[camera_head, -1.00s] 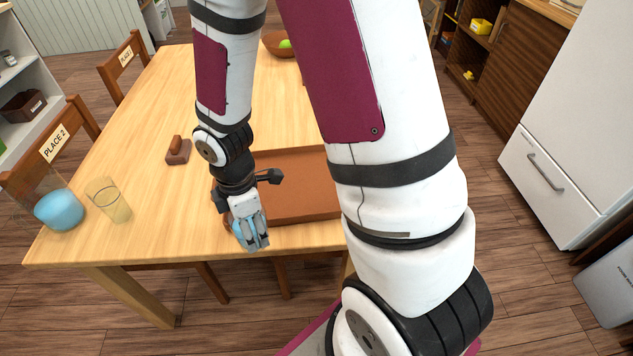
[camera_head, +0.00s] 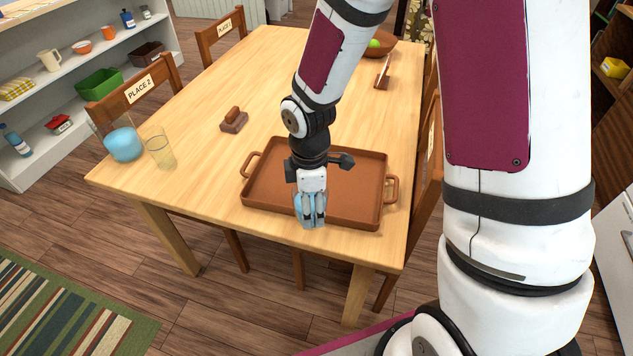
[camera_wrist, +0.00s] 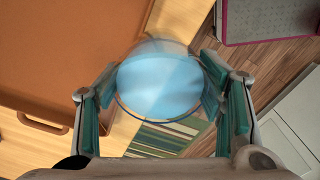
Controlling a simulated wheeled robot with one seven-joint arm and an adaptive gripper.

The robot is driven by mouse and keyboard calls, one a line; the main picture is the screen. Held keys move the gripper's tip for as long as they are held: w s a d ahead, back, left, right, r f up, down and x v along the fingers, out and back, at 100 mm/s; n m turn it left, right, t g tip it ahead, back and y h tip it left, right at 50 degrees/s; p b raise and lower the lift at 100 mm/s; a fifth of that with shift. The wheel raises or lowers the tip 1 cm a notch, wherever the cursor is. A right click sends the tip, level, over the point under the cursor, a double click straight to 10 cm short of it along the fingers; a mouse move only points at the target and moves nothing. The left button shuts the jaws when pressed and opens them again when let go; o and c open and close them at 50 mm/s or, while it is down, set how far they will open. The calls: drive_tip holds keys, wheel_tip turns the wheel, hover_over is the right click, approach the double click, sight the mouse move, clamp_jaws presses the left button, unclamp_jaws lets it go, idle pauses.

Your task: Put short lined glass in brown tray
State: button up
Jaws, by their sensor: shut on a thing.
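My gripper (camera_head: 311,222) points down at the front rim of the brown tray in the head view. It is shut on a light blue glass, the short lined glass (camera_wrist: 158,82), which shows between the fingers in the wrist view with a darker blue line round its edge. Its height cannot be told in the head view because the fingers hide most of it. The brown tray (camera_head: 262,190) lies on the wooden table near its front edge, with a handle at each end. The tray (camera_wrist: 60,60) also fills the upper left of the wrist view.
A clear glass with blue in it (camera_head: 124,146) and a yellowish clear glass (camera_head: 161,152) stand at the table's left. A small brown block holder (camera_head: 233,122) sits behind the tray. A wooden bowl (camera_head: 378,45) is at the back. Chairs flank the table.

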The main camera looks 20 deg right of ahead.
drive_tip(key=w+d, duration=0.1)
drive_tip(key=w, duration=0.2)
drive_tip(key=w+d, duration=0.1)
drive_tip(key=w, duration=0.2)
drive_tip(key=w+d+f, duration=0.1)
drive_tip(key=w, duration=0.2)
drive_tip(key=shift+w+d, duration=0.15)
drive_tip(key=shift+d, duration=0.2)
drive_tip(key=shift+f, duration=1.75)
drive_tip(key=shift+f, duration=0.1)
drive_tip(key=o, duration=1.9)
